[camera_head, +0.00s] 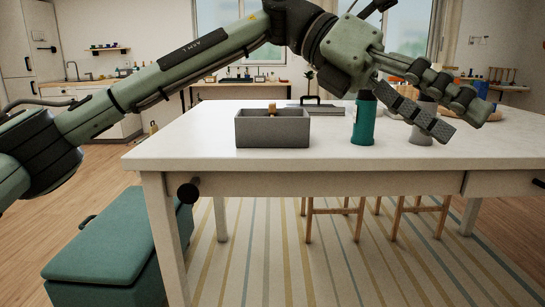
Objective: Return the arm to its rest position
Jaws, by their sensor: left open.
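My left arm (185,65) reaches in from the left, high across the view. My left gripper (455,115) hangs above the right part of the white table (200,140). Its fingers point down and to the right, spread apart, with nothing seen between them. It overlaps a grey cup (421,136) in the picture, and I cannot tell how far apart they are. My right gripper is not in view.
A grey open box (272,133) with something brown inside stands on the table. A teal cylinder (364,122) stands right of it. A dark flat case with a handle (315,107) lies behind. A teal bench (110,245) is at the lower left.

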